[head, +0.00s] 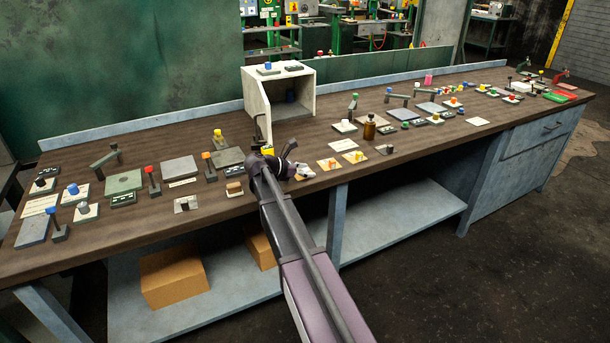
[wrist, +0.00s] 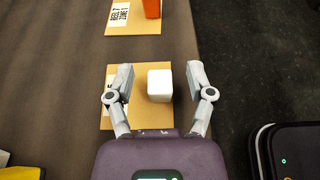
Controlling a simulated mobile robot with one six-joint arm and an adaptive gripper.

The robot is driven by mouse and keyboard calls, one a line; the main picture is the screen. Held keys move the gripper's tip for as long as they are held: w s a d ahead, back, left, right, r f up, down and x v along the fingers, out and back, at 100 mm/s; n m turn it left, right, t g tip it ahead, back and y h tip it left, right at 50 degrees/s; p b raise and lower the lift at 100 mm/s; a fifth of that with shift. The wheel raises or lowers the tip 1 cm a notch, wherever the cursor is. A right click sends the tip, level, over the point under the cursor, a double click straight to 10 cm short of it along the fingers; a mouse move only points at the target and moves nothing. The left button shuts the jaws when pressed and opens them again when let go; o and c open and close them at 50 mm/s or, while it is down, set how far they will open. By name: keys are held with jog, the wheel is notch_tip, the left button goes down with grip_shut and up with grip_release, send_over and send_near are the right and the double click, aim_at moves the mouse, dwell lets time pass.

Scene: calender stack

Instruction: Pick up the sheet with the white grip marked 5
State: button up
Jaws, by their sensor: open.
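A white block grip (wrist: 160,86) stands on a flat tan sheet (wrist: 135,118) in the wrist view. The sheet's printed label is mostly covered by my left finger, so I cannot read its number. My gripper (wrist: 160,76) is open, with one finger on each side of the white grip and a gap at both sides. In the head view my gripper (head: 291,158) is low over the front edge of the bench, and the white grip (head: 305,171) shows beside it.
A second tan sheet (wrist: 130,28) with an orange grip (wrist: 152,8) lies close by. Other sheets and gripped plates cover the bench (head: 250,205) on both sides. A white open box (head: 252,98) stands behind my gripper. The dark floor is beyond the bench edge.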

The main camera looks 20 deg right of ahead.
aim_at(306, 169)
dwell(0.3)
grip_shut()
jog(key=shift+r, duration=0.2)
notch_tip(306, 169, up, 4)
jog(key=p, duration=0.4)
jog(key=shift+f, duration=0.15)
jog(key=s+a, duration=0.3)
jog(key=s, duration=0.4)
jog(key=s+a+p, duration=0.1)
jog(key=s+a, duration=0.2)
jog(key=s, duration=0.5)
jog(key=shift+r, duration=0.45)
